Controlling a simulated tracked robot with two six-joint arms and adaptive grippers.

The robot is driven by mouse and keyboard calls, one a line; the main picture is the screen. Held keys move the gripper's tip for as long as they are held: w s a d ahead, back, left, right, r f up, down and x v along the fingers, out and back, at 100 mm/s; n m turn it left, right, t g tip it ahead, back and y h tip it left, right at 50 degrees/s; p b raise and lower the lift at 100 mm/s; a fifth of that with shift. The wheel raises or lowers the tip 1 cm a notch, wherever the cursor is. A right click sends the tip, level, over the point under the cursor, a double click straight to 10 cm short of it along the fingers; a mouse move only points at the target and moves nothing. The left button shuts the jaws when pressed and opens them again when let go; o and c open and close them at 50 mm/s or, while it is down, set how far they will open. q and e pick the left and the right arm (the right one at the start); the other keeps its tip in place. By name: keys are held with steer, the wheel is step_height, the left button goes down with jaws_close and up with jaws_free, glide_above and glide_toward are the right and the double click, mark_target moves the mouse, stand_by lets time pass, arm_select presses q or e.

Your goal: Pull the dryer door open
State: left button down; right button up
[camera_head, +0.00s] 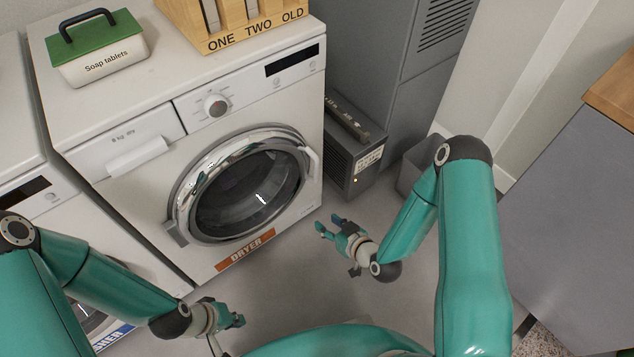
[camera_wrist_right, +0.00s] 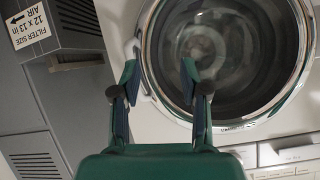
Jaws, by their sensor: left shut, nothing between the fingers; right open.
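The white dryer (camera_head: 115,185) stands at the left centre with an orange DRYER label (camera_head: 245,253). Its round door (camera_head: 245,195) has a chrome ring and dark glass and looks shut. The pale door handle (camera_head: 312,160) is on the ring's right side. The door (camera_wrist_right: 235,60) also fills the upper right of the right wrist view. My right gripper (camera_head: 330,226) is open and empty, in front of and below the handle; its fingers (camera_wrist_right: 161,70) overlap the door's rim in the wrist view, with no contact visible. My left gripper (camera_head: 238,320) is shut and empty, low in front of the dryer.
A grey boxy unit (camera_head: 352,150) stands right of the dryer, beside a grey bin (camera_head: 410,165). A soap tablets box (camera_head: 100,50) and a wooden rack (camera_head: 245,36) sit on the dryer. A washer is at the left. Floor before the door is clear apart from my arms.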

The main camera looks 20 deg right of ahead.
mark_target(318, 172)
steer(key=w+d+t+h+b, duration=0.1)
steer(key=w+d+t+b, duration=0.25)
steer(key=d+t, duration=0.2)
arm_select(q)
step_height(318, 172, down, 8)
steer(key=b, duration=0.3)
steer(key=shift+f, duration=0.25)
arm_select(e)
steer(key=shift+t, duration=0.35)
steer(key=w+a, duration=0.1)
steer(key=w, duration=0.4)
steer(key=w+a, duration=0.1)
steer(key=w, duration=0.4)
steer(key=w+a, duration=0.1)
steer(key=w, duration=0.4)
steer(key=shift+w+a+f, duration=0.1)
steer(key=shift+w+a, duration=0.05)
steer(key=shift+a, duration=0.1)
jaws_close()
